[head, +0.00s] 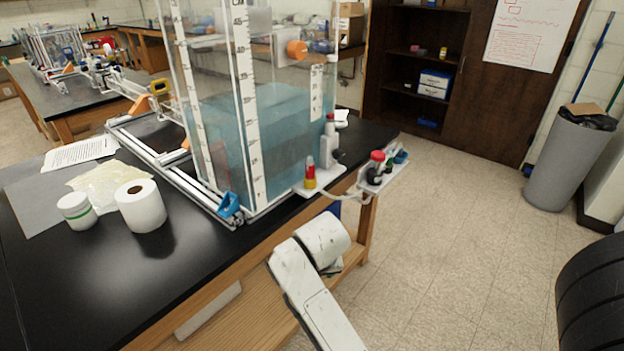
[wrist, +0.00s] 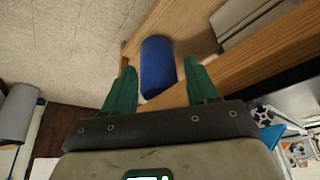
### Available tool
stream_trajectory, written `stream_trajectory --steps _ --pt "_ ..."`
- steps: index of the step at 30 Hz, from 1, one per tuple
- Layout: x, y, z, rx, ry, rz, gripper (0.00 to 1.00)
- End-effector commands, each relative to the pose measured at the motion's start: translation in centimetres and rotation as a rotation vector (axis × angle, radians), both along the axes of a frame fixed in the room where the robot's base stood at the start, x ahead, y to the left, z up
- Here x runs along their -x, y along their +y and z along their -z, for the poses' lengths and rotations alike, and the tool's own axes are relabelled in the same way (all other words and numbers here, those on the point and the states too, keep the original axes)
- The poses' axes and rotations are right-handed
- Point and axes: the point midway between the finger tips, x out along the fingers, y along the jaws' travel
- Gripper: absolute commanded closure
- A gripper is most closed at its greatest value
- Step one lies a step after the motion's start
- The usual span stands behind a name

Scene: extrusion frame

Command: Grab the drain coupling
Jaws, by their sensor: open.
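I cannot tell for sure which part is the drain coupling. In the head view, a round orange fitting (head: 297,48) sits high on the clear water tank (head: 245,120). A blue fitting (head: 229,206) sits at the tank's lower front corner. My gripper (wrist: 160,66) shows in the wrist view with its two green fingers apart and nothing held. A blue cylinder (wrist: 157,72) appears between the fingers but seems to stand beyond them, near the wooden bench. I cannot make out the gripper in the head view.
The black bench (head: 190,245) holds a paper roll (head: 140,205) and a white tub (head: 76,210). A small shelf with colored-capped bottles (head: 378,168) juts from its right edge. A grey bin (head: 568,160) stands at right. The floor (head: 460,240) between is clear.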

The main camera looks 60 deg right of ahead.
Motion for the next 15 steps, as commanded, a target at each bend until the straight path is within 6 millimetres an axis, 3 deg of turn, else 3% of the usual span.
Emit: stream_trajectory --steps 1,6,15 --pt "-1.2 -2.2 -1.2 -0.003 -0.055 0.122 0.42" --pt "-3.1 -8.7 -5.3 -0.047 -0.228 0.543 0.42" --pt "-4.1 -16.8 -11.5 -0.260 -0.504 1.237 0.42"
